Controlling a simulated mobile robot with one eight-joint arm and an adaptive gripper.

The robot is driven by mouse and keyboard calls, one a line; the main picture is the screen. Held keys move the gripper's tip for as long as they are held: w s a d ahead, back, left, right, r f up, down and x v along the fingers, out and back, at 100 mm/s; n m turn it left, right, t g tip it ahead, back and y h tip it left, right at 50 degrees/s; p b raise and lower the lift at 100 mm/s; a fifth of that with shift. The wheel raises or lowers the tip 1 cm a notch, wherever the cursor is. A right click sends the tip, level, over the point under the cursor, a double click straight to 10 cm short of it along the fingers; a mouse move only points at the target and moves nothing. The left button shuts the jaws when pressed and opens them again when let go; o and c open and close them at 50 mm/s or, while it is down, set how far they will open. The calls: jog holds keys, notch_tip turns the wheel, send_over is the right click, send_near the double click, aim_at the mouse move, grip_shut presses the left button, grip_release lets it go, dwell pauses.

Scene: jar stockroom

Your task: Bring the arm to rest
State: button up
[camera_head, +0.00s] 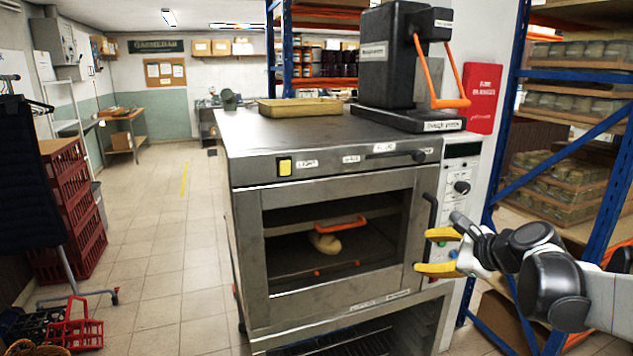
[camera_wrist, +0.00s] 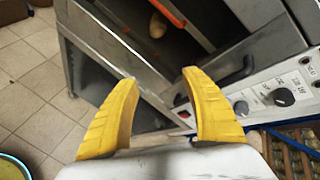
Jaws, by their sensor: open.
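My gripper (camera_head: 428,252) has yellow fingers that are spread apart with nothing between them. In the head view it is at the right, in front of the right side of the steel oven (camera_head: 250,215), near the door handle. My arm reaches in from the right edge. In the wrist view the open fingers (camera_wrist: 160,105) point toward the oven front (camera_wrist: 245,45), with the dark door handle (camera_wrist: 235,72) beyond the right finger. I cannot tell whether a finger touches the oven.
A bread loaf (camera_head: 325,243) is inside the oven. A tan tray (camera_head: 300,107) and a dough press (camera_head: 395,65) stand on top. A blue-framed shelf (camera_head: 518,90) with jars is at the right. Red crates (camera_head: 75,210) stand left. The tiled floor between is clear.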

jog(key=s+a+f+n+g+h, duration=0.1)
jog(key=s+a+n, duration=0.35)
jog(key=s, duration=0.25)
jog(key=s+a+f+n+g+h, duration=0.1)
jog(key=s+a+n+g, duration=0.15)
jog(key=s+n, duration=0.4)
jog(key=s+f+n+h, duration=0.3)
jog(key=s+f+n, duration=0.2)
jog(key=s+n, duration=0.5)
jog(key=s, duration=0.4)
jog(key=shift+d+f, duration=0.2)
